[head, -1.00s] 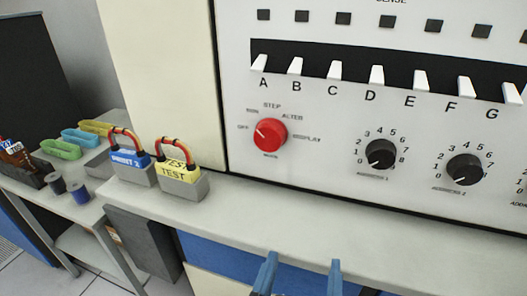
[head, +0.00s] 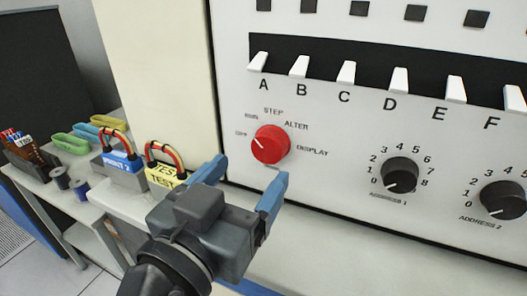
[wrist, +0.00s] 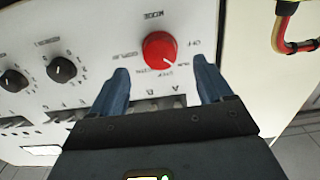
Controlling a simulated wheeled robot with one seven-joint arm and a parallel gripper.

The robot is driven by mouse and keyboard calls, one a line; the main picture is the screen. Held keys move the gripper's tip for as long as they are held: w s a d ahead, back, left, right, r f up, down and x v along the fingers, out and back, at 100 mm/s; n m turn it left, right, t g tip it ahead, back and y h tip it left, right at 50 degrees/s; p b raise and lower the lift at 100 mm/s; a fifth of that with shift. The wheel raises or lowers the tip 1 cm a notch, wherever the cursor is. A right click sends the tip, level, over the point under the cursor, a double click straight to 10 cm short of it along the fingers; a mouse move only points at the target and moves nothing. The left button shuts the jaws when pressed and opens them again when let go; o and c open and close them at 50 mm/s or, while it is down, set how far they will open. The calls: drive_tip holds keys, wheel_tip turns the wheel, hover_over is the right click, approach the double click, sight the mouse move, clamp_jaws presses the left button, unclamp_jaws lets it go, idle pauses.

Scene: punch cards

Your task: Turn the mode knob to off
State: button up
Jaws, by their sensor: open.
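The red round mode knob (head: 270,145) is on the white panel, below the row of lettered switches. OFF, RUN, STEP, ALTER and DISPLAY are printed around it. Its white mark points to the upper left, on the OFF and RUN side; I cannot tell exactly which label it meets. My gripper (head: 243,178) is open and empty, in front of the panel just below the knob in the head view. In the wrist view the knob (wrist: 160,48) sits ahead, between and beyond the two blue fingertips (wrist: 160,65), apart from them.
Black address knobs (head: 400,174) are to the right and white switches (head: 346,73) above. A yellow TEST block (head: 163,175) and a blue block (head: 122,160) with red cable loops stand at the left. Spools (head: 79,189) are on a side table.

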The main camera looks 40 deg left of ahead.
sight(266, 153)
drive_tip(key=shift+p+x, duration=0.5)
drive_tip(key=shift+x, duration=2.2)
drive_tip(key=shift+c, duration=0.4)
drive_tip(key=c, duration=0.9)
drive_tip(key=shift+c, duration=0.2)
drive_tip(key=shift+n, duration=0.4)
drive_tip(key=n+p, duration=0.1)
drive_tip(key=n, duration=0.2)
drive_tip(key=shift+d+r+n+p, duration=0.1)
drive_tip(key=shift+n+p, duration=1.25)
drive_tip(key=shift+n, duration=1.15)
